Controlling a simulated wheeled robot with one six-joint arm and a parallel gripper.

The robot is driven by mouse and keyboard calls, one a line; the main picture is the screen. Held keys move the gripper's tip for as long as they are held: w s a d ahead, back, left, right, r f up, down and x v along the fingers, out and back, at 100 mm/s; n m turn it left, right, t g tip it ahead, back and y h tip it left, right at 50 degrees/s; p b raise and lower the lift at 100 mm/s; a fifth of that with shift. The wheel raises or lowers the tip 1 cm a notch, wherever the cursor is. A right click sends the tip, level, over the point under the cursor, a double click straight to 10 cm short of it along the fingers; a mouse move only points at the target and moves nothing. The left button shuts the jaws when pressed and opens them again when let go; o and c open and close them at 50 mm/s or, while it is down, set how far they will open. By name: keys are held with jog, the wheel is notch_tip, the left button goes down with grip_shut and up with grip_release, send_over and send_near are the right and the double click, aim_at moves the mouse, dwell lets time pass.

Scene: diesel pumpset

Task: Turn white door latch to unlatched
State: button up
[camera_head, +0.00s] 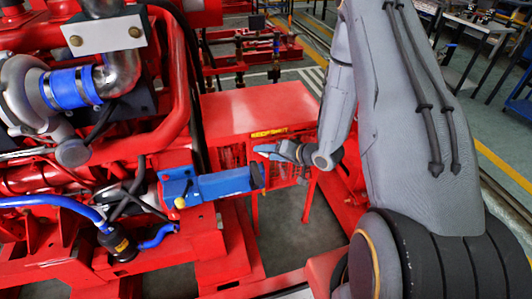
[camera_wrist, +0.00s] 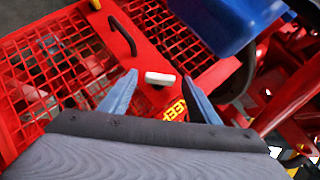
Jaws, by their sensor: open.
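The white door latch (camera_wrist: 160,78) is a short white bar on a red panel, and it lies roughly level in the wrist view. My gripper (camera_wrist: 159,86) is open, with one blue finger on each side of the latch. A gap shows between the latch and both fingers. In the head view my gripper (camera_head: 266,152) is in front of the red mesh doors under the red cover. I cannot make out the latch in the head view. The depth between fingertips and latch is hard to tell.
Red mesh doors (camera_wrist: 75,75) fill the left of the wrist view, and a black curved handle (camera_wrist: 122,35) is above the latch. A blue cylindrical part (camera_head: 225,184) sits just left of my gripper. The red engine stands at the left.

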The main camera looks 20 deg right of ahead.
jog(key=shift+w+a+f, duration=0.25)
jog(key=shift+w+a, duration=0.05)
jog(key=shift+w, duration=0.1)
jog(key=c, duration=1.1)
jog(key=shift+o, duration=0.2)
jog(key=shift+a+r, duration=0.1)
jog(key=n+h, duration=0.1)
jog(key=h, duration=0.1)
jog(key=n+h, duration=0.1)
jog(key=h, duration=0.1)
jog(key=n+h+p, duration=0.1)
jog(key=h, duration=0.1)
jog(key=shift+a+r+n+g+h, duration=0.1)
jog(key=shift+a+n+g+h, duration=0.2)
jog(key=shift+a+n+g, duration=0.1)
